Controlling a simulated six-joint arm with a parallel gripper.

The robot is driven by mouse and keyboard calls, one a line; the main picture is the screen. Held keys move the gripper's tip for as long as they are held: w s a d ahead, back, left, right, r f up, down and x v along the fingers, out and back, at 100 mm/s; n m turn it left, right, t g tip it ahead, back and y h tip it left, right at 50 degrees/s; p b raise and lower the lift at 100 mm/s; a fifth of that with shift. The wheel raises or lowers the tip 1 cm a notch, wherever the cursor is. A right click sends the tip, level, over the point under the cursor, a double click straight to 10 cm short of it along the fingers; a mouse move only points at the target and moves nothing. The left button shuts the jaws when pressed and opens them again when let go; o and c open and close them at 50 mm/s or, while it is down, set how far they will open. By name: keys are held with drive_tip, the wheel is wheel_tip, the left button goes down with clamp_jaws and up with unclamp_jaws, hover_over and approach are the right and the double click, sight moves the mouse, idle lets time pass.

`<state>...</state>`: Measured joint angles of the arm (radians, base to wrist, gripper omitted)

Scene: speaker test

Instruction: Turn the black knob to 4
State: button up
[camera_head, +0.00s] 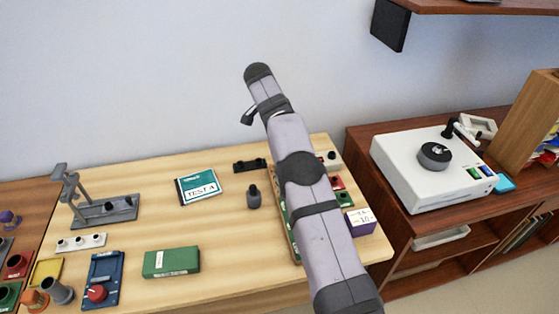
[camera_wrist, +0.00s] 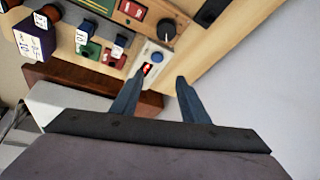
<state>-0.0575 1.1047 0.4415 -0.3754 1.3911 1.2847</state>
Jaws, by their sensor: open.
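The black knob (camera_wrist: 165,28) shows at the top of the wrist view, with a pale mark on its rim. I cannot read the display or the knob's setting. My gripper (camera_wrist: 158,77) is open and empty, its two fingers apart near the box and short of the knob. In the head view the white box (camera_head: 333,163) is partly hidden by my arm, and my fingers cannot be made out clearly.
A purple labelled box (camera_head: 360,222) and small green and red blocks (camera_wrist: 101,52) stand near the white box. A dark bottle-shaped object (camera_head: 253,197), a teal card (camera_head: 198,186) and a green box (camera_head: 171,262) lie left of my arm. Bare table (camera_head: 225,225) lies between them.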

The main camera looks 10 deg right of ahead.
drive_tip(key=s+d+r+y, duration=0.1)
drive_tip(key=s+d+r, duration=0.1)
drive_tip(key=s+d, duration=0.25)
drive_tip(key=a+f+n+y, duration=0.1)
drive_tip(key=a+f+n, duration=0.1)
drive_tip(key=f, duration=0.1)
drive_tip(key=s+a+f+n, duration=0.1)
drive_tip(key=f+n, duration=0.2)
drive_tip(key=a+f+n+y, duration=0.1)
drive_tip(key=a+f+n, duration=0.1)
drive_tip(key=f, duration=0.1)
drive_tip(key=shift+s+a+y+p, duration=0.3)
drive_tip(key=shift+p, duration=0.1)
drive_tip(key=w+n, duration=0.1)
drive_tip(key=n, duration=0.1)
drive_tip(key=w+n+t, duration=0.1)
drive_tip(key=n, duration=0.1)
drive_tip(key=w+r+n+t, duration=0.1)
drive_tip(key=n, duration=0.1)
drive_tip(key=shift+w+a, duration=0.25)
drive_tip(key=shift+w, duration=0.1)
drive_tip(key=shift+f, duration=0.15)
drive_tip(key=shift+p+x, duration=1.05)
drive_tip(key=shift+x, duration=2.5)
